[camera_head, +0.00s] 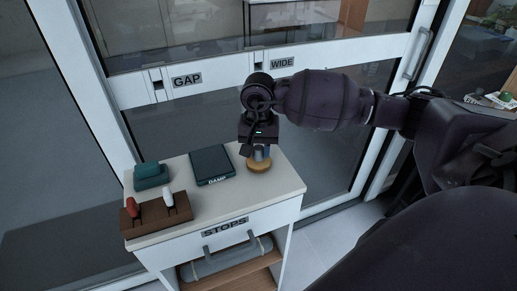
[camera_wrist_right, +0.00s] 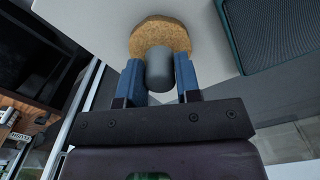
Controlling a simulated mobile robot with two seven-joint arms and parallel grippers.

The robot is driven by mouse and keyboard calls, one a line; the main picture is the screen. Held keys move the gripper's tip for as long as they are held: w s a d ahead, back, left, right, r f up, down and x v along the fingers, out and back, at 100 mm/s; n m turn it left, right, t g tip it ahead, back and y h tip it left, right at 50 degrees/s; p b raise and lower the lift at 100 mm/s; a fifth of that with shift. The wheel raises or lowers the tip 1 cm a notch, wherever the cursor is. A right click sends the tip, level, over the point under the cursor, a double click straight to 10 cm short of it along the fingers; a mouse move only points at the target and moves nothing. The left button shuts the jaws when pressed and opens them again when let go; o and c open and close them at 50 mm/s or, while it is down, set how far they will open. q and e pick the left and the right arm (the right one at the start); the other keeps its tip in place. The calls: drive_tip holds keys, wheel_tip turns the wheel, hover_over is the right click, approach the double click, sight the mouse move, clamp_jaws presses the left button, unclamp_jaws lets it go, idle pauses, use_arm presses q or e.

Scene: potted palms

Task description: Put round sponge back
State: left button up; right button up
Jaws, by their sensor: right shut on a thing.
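The round sponge (camera_head: 258,164) is a tan disc with a grey knob, at the right end of the white cabinet top. My right gripper (camera_head: 260,151) points down over it, shut on its knob. In the right wrist view the sponge (camera_wrist_right: 160,34) lies past the fingertips, with the grey knob between my gripper's blue fingers (camera_wrist_right: 160,75). I cannot tell whether the disc touches the cabinet top. A dark green tray (camera_head: 211,163) labelled DAMP lies just left of the sponge; its edge shows in the right wrist view (camera_wrist_right: 232,40). My left gripper is out of view.
The cabinet top (camera_head: 228,197) also holds a teal block (camera_head: 151,175) and a brown wooden holder (camera_head: 157,214) with red and white pieces at the left. A STOPS drawer (camera_head: 225,228) is below. Behind stand glass panels with a white rail labelled GAP and WIDE (camera_head: 282,63).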

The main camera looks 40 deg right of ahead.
sight(259, 147)
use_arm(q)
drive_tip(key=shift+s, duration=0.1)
use_arm(e)
drive_tip(key=shift+f, duration=0.1)
drive_tip(key=shift+f, duration=0.1)
drive_tip(key=o, duration=0.9)
drive_tip(key=shift+c, duration=0.2)
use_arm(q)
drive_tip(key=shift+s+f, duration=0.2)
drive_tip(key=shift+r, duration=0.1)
use_arm(e)
wheel_tip(259, 147, up, 12)
